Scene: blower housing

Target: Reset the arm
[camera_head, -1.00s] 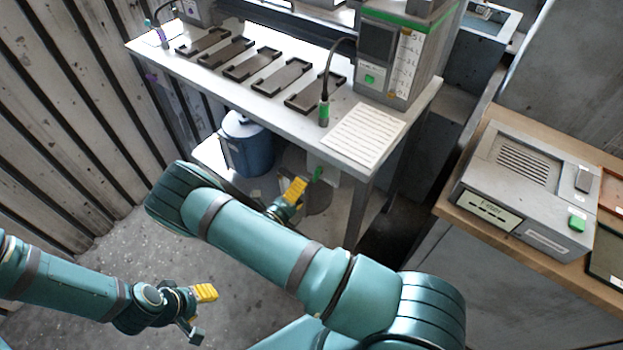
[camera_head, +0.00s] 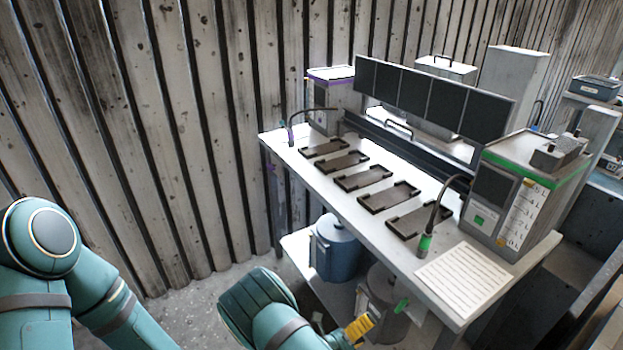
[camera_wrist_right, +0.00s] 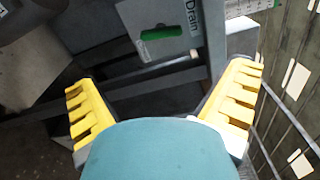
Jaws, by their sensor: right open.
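My right gripper (camera_head: 358,328) shows at the bottom of the head view, low in front of the table's lower shelf, partly hidden behind my arm. In the right wrist view its two yellow ribbed fingers (camera_wrist_right: 160,108) stand wide apart with nothing seen between them. A grey box labelled "Drain" (camera_wrist_right: 160,30) with a green handle lies beyond the fingers. My left arm (camera_head: 40,240) is at the left edge of the head view; its gripper is out of the frame.
The white table (camera_head: 300,165) carries several dark trays (camera_head: 362,178), a printed sheet (camera_head: 463,281) and a green-topped machine (camera_head: 515,195). A blue container (camera_head: 337,250) stands on the lower shelf. A ribbed metal wall (camera_head: 150,120) runs behind. Bare floor (camera_head: 190,300) shows at the lower left.

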